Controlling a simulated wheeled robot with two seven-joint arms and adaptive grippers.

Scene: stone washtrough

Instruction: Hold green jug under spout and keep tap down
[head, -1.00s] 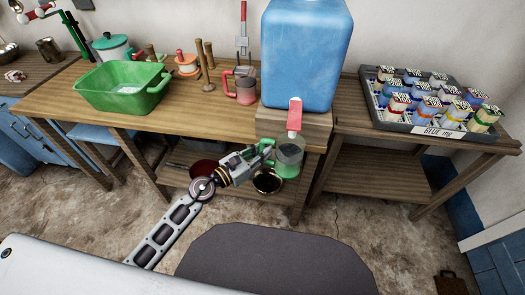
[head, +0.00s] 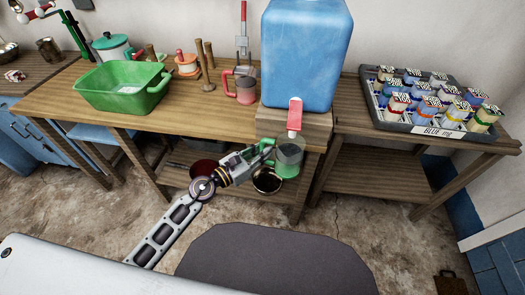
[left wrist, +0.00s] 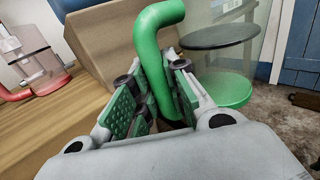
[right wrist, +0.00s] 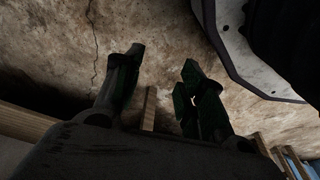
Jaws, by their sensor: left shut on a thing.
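The green jug (head: 290,151) has clear walls, a green base and a green handle. It hangs upright under the spout (head: 293,134) of the blue water tank (head: 306,55). The red tap (head: 295,112) on the tank's front points downward; nothing of mine touches it in the head view. My left gripper (head: 265,153) is shut on the jug's handle (left wrist: 155,60) from the left. A dark disc shows inside the jug in the left wrist view; I cannot tell the water level. My right gripper (right wrist: 163,62) is open and empty above the floor.
A tray (head: 384,122) of several jars sits at right. A dark bowl (head: 267,181) is below the jug.

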